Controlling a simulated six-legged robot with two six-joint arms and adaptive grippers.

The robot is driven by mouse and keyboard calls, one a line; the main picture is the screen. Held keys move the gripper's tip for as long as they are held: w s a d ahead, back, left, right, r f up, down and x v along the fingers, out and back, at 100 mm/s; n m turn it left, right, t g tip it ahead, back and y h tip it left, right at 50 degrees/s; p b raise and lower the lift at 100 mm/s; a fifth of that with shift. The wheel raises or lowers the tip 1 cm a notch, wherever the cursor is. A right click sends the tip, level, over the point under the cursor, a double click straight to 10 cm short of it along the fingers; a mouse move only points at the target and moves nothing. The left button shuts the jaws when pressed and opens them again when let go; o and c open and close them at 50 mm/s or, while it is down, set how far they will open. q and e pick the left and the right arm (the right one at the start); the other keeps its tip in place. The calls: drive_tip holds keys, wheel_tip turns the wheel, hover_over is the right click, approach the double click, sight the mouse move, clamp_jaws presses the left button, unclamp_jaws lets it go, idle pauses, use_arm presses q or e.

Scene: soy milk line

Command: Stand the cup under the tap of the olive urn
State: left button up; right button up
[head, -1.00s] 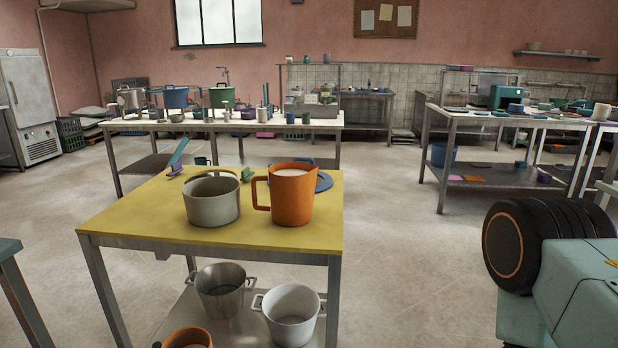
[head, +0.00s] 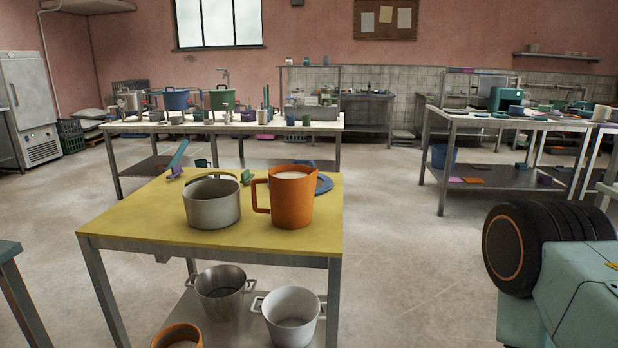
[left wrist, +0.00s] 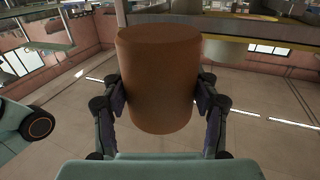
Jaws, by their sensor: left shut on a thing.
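My left gripper (left wrist: 158,98) is shut on an orange-brown cup (left wrist: 157,80), with a finger on each side of it. The left wrist view shows its plain round wall and one flat end. An orange rim (head: 178,335) at the bottom edge of the head view looks like this cup, though no fingers show there. A dark green urn (head: 222,98), the closest to olive, stands on the far white-topped table (head: 320,127). Its tap is too small to make out. My right gripper is in neither view.
A yellow table (head: 160,215) close in front bears a grey pot (head: 212,205) and an orange jug (head: 293,200) of white liquid. Two pots stand on its lower shelf. A blue urn (head: 176,99) is left of the green one. Open floor lies to the right.

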use_arm(q)
drive_tip(key=shift+s+d+f+h, duration=0.45)
drive_tip(key=shift+d+f+h, duration=0.05)
drive_tip(key=shift+d+f, duration=0.1)
drive_tip(key=shift+r, duration=0.1)
